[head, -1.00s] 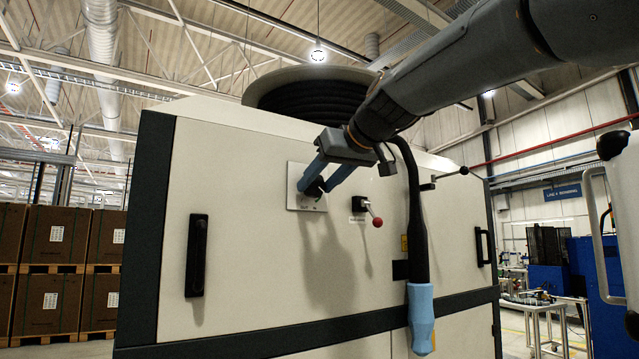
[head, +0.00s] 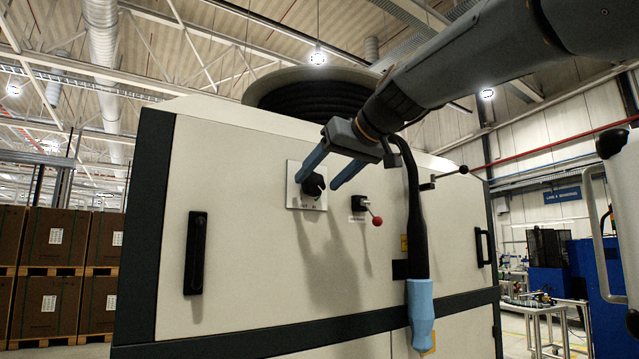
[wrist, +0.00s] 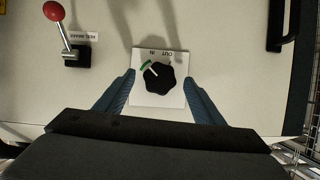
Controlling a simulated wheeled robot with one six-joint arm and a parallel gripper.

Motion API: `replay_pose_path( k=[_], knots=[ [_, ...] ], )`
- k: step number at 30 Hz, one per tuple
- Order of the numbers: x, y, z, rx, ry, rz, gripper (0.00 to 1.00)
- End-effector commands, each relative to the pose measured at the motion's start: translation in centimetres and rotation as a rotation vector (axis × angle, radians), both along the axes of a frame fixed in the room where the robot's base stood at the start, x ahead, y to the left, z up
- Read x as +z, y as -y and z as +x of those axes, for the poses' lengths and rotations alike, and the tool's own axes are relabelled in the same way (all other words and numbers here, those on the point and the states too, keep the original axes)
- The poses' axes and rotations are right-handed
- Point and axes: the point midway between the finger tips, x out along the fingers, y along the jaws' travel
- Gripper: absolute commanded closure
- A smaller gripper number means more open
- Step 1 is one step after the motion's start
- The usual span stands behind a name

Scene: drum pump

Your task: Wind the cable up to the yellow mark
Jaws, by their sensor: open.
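The black cable (head: 310,95) is wound on a pale reel (head: 258,82) on top of the cabinet. Its free end hangs down the front and ends in a light blue grip (head: 421,312). No yellow mark on the cable can be made out. A black knob (head: 314,184) sits on a white plate with IN and OUT labels; in the wrist view the knob (wrist: 158,78) has a white pointer line by a green arc. My gripper (head: 318,184) is open and empty, its blue fingers on either side of the knob and apart from it.
A reel brake lever with a red ball (head: 376,221) is right of the knob. Black handles (head: 196,252) (head: 484,247) stick out from the cabinet (head: 250,270). A black crank arm (head: 455,174) shows at the right corner. Stacked boxes (head: 58,245) stand at far left.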

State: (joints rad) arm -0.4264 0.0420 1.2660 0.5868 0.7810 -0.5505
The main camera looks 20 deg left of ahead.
Motion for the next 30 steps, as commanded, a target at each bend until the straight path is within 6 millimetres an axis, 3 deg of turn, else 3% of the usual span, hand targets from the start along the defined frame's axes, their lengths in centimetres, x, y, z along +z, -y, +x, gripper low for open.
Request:
replay_pose_path(
  k=[6, 12, 30],
  knots=[
    [1.3, 2.7, -2.2, -0.002, 0.002, 0.002, 0.38],
    [2.1, 4.2, -3.5, -0.001, 0.0, 0.0, 0.38],
    [2.3, 4.4, -3.8, 0.0, -0.001, 0.0, 0.38]
  ],
)
